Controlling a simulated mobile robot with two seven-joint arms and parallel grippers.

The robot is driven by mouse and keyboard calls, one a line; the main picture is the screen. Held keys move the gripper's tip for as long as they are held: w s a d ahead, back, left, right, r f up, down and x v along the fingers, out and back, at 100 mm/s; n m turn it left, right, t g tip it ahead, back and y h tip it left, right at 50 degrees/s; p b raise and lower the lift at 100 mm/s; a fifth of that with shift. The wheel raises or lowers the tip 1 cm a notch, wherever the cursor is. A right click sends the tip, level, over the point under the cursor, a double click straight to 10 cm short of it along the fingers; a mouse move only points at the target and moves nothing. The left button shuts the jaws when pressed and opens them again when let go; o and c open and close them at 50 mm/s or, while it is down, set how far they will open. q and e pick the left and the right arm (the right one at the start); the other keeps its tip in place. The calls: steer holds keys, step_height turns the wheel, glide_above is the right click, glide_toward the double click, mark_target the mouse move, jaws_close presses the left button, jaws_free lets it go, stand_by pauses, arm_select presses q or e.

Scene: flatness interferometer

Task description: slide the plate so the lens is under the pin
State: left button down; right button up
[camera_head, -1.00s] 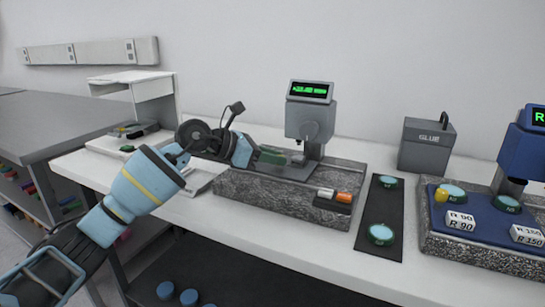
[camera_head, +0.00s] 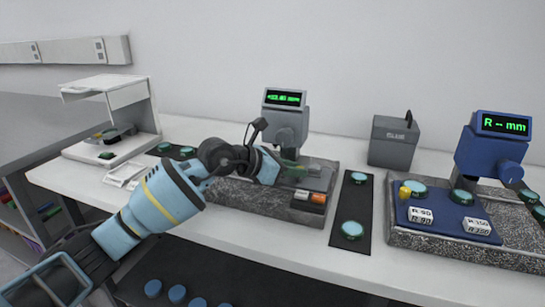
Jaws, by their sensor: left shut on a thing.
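The grey instrument (camera_head: 290,122) with a green-lit display stands on a speckled granite base (camera_head: 245,197). Its pin, under the head, is too small to make out clearly. My left gripper (camera_head: 284,167) reaches in from the left, low over the granite and just below the instrument's head. It is shut on the plate (camera_head: 310,169), a small flat grey piece with green by the fingertips. The wrist hides much of the plate. I cannot make out the lens or whether it lines up with the pin. My right gripper is not in view.
White and orange blocks (camera_head: 318,198) sit at the granite's front right. A dark mat (camera_head: 348,208) with green discs lies right of it. A white stand (camera_head: 118,100) is at left.

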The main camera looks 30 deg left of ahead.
arm_select(q)
steer(key=shift+d, duration=0.2)
steer(key=c, duration=1.3)
jaws_free()
steer(key=shift+w+d, duration=0.1)
steer(key=shift+d, duration=0.1)
steer(key=shift+o, duration=0.2)
steer(key=shift+a, duration=0.1)
steer(key=shift+s+a, duration=0.2)
steer(key=v, duration=0.6)
steer(key=shift+s+a+r, duration=0.25)
steer(key=shift+s+r, duration=0.05)
steer(key=shift+s, duration=0.25)
